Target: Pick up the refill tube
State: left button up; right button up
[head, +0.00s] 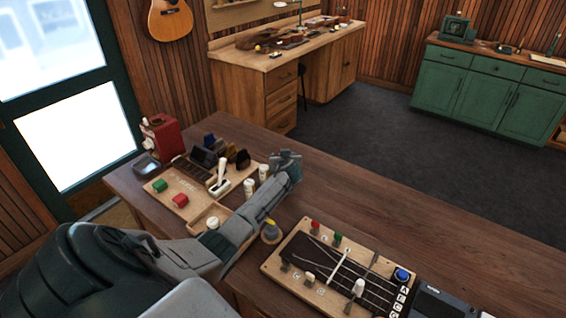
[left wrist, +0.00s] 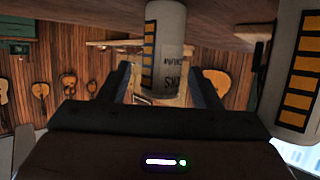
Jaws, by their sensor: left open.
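Two white tubes stand upright on the wooden table. In the head view one tube (head: 249,188) is left of my left gripper (head: 286,163), and the other (head: 263,173) is closer to it. The left wrist view is upside down. There a white tube (left wrist: 172,55) with orange squares and dark print shows between the open fingers of my left gripper (left wrist: 163,80). A second, similar tube (left wrist: 297,75) is at the right edge, outside the fingers. Which tube is the refill tube I cannot tell. My right gripper is not seen.
A wooden tray (head: 160,207) with green and red blocks lies left of the tubes, with a white-handled tool (head: 221,175) and a red box (head: 161,135) behind. A board with strings (head: 300,270) lies in front right.

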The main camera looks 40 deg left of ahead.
pick_arm(q)
jog(key=c, duration=1.1)
jog(key=shift+r, duration=0.15)
